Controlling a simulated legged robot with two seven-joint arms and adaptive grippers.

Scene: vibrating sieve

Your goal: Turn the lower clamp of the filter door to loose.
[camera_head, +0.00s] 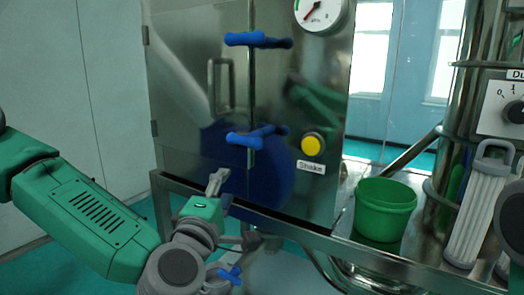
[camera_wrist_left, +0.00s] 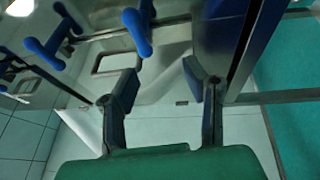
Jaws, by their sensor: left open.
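The filter door is a shiny metal panel (camera_head: 200,75) with a bar handle (camera_head: 220,85). The lower clamp (camera_head: 257,136), a blue T-shaped handle, sits level at the door's right edge. The upper clamp (camera_head: 258,40), also blue, is above it. My left gripper (camera_head: 217,182) is open and empty, below and slightly left of the lower clamp and apart from it. In the left wrist view the open fingers (camera_wrist_left: 162,78) have nothing between them, and blue clamp handles (camera_wrist_left: 138,30) show beyond them at upper left. My right gripper is not in view.
A yellow button (camera_head: 312,145) labelled Shake and a pressure gauge (camera_head: 320,12) are right of the door. A green bucket (camera_head: 384,208) stands at right. A metal frame rail (camera_head: 290,228) runs below the door. Another blue handle (camera_head: 231,274) is under it.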

